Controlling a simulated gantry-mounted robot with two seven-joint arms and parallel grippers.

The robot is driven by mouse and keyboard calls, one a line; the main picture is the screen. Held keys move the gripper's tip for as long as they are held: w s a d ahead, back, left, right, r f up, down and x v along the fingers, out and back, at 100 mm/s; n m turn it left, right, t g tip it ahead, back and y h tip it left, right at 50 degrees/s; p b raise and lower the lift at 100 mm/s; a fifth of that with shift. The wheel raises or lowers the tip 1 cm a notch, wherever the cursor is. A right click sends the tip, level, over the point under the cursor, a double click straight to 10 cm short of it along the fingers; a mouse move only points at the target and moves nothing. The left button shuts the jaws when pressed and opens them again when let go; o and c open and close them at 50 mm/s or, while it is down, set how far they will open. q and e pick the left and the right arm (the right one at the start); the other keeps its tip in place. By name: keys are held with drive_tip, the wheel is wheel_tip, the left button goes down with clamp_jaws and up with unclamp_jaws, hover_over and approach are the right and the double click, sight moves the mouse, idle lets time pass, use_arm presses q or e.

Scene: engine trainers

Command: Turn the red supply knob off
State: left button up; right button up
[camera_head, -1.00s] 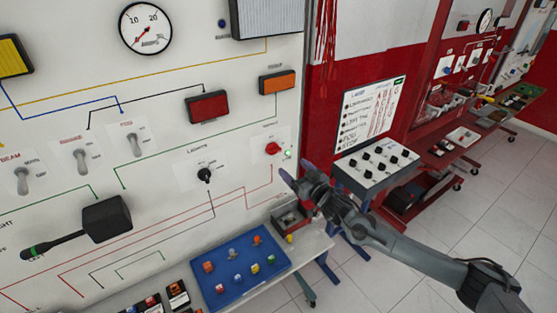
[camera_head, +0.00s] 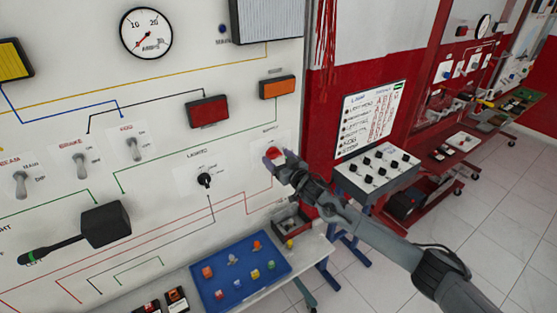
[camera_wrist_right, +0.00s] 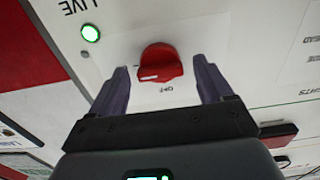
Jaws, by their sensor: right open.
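The red supply knob (camera_head: 272,154) is on the white panel near its right edge, partly covered by my right gripper (camera_head: 281,159) in the head view. In the right wrist view the red knob (camera_wrist_right: 160,64) sits between the two fingers of my open right gripper (camera_wrist_right: 168,82). A gap shows on each side of the knob. A lit green lamp (camera_wrist_right: 90,32) marked "LIVE" is next to the knob. My left gripper is out of view.
The black lights knob (camera_head: 205,180) is left of the supply knob. A blue tray (camera_head: 212,303) with small coloured parts lies on the bench below. A box with several black knobs (camera_head: 378,168) stands to the right of the panel.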

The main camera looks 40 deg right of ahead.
drive_tip(key=shift+c, duration=0.3)
drive_tip(key=c, duration=1)
